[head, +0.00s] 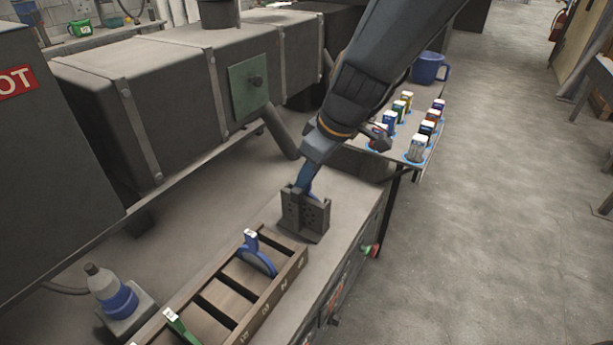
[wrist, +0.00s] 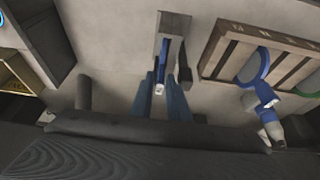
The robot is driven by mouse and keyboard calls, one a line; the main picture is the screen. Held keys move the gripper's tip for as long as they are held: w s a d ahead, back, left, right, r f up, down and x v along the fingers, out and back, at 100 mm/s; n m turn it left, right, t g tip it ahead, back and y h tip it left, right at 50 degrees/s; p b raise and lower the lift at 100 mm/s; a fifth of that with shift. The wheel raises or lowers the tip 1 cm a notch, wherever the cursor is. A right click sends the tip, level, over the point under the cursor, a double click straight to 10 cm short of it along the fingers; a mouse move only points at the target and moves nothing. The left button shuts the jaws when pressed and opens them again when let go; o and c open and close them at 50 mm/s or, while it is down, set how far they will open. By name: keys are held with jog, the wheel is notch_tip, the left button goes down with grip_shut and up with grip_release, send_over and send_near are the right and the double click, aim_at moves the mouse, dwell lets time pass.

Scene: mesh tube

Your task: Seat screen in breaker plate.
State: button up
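The dark grey breaker plate (head: 317,215) stands upright on the bench in the head view, with small holes in its front face. It also shows beyond my fingers in the wrist view (wrist: 174,22). My gripper (head: 305,182) is just above the plate, pointing down. In the wrist view, my fingers (wrist: 160,78) flank the handle of a blue screen (wrist: 165,52) and appear shut on it. The white tab of this screen shows between them. The screen's lower part is at the plate and mostly hidden, so I cannot tell how deep it sits.
A wooden rack (head: 285,287) stands in front of the plate, holding another blue screen (head: 257,258) and a green one (head: 178,326). The large grey machine (head: 175,95) lies behind. Small boxes (head: 417,148) stand on a side table.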

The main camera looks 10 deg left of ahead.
jog(key=shift+r, duration=0.15)
jog(key=shift+r, duration=0.3)
jog(key=v, duration=1.1)
jog(key=shift+d+b, duration=0.25)
jog(key=shift+b, duration=0.05)
jog(key=s+d+f+m+h, duration=0.1)
jog(key=d+f+m, duration=0.3)
jog(key=d, duration=0.4)
jog(key=s+d+f+m+h, duration=0.1)
jog(key=s+d+f+m, duration=0.3)
jog(key=d, duration=0.4)
jog(key=s+d+f+m+g+h, duration=0.1)
jog(key=s+d+f+m+h, duration=0.1)
jog(key=d+f+m, duration=0.3)
jog(key=d+f, duration=0.2)
jog(key=d, duration=0.1)
jog(key=shift+s+f, duration=0.2)
jog(key=shift+s, duration=0.1)
